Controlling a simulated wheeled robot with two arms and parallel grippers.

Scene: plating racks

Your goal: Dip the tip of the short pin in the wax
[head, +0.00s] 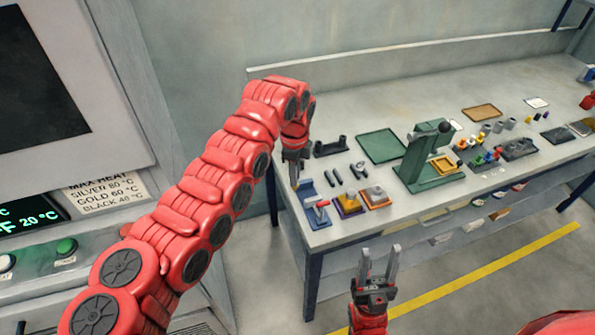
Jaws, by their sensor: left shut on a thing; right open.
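My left gripper (294,178) points down at the left end of the bench, beside a blue stand (307,191). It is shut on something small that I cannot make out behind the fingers. Short dark pin-like pieces (338,177) lie on the bench just right of it; which is the short pin I cannot tell. I cannot tell which thing holds the wax. My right gripper (380,255) is open and empty, in front of the bench.
A black holder (330,148), a green mat (380,146) and a green press (425,152) stand on the bench (400,104). Several small coloured parts (482,154) and trays are further right. A heat panel with a label (104,194) is at left. The bench's back strip is clear.

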